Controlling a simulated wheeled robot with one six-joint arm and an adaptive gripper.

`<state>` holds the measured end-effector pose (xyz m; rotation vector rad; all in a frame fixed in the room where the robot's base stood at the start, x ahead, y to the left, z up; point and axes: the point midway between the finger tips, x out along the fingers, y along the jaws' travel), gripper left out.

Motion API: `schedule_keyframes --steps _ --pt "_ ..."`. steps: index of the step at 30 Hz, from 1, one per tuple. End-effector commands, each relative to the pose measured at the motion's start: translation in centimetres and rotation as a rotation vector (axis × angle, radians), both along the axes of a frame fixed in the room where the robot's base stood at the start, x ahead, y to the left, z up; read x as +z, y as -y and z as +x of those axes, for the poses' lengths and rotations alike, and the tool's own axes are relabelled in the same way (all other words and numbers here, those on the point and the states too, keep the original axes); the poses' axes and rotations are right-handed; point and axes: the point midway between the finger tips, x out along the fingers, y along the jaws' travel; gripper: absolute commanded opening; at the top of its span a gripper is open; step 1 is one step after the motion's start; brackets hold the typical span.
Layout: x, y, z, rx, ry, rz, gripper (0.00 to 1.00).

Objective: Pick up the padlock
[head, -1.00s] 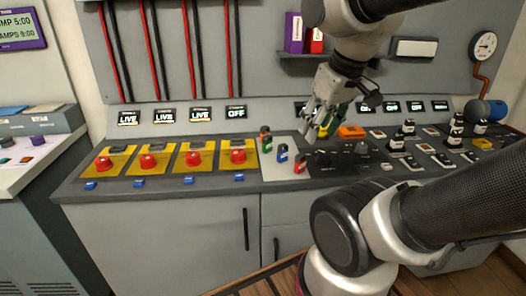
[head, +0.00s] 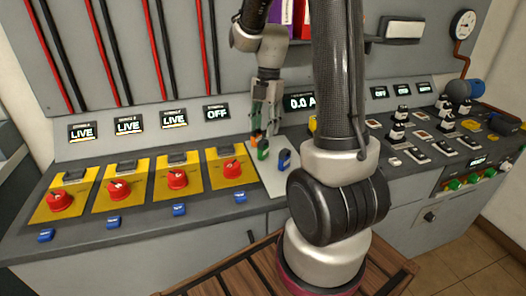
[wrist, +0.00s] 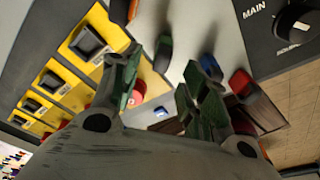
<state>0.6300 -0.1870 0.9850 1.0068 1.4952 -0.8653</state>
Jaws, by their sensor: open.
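Small padlock-like pieces stand on a pale plate (head: 268,178) on the console: a green one (head: 262,151), a blue one (head: 284,160), and an orange-brown piece (head: 255,138) behind the green one. The wrist view shows the green piece (wrist: 163,52), the blue one (wrist: 210,66), and a red one (wrist: 240,83), which my arm hides in the head view. I cannot tell which is the task's padlock. My gripper (head: 265,126) is open and empty, pointing down just above the green piece. In the wrist view, the green piece appears between and beyond the fingertips (wrist: 158,66).
Red knobs on yellow plates (head: 178,180) line the console to the left, with blue tabs (head: 179,210) along the front edge. Black-and-white switches (head: 396,125) stand at the right. Above is a shelf with a purple box (head: 288,10). A slatted wooden surface (head: 225,280) lies in front.

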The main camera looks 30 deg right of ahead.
Motion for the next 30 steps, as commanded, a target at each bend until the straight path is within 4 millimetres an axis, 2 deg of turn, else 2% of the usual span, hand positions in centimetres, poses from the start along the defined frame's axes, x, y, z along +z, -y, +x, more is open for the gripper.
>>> schedule_keyframes --steps 10,19,26,27,30 --pt "-4.9 -0.6 -0.5 -0.001 -0.002 -0.001 0.45" --pt "-5.5 -0.7 -0.5 -0.002 0.001 -0.001 0.45" --pt "-5.5 -0.7 -0.5 -0.002 0.001 -0.001 0.03" --pt "-5.5 -0.7 -0.5 -0.002 0.001 -0.001 0.0" --pt "-5.5 -0.7 -0.5 -0.002 0.001 -0.001 0.0"
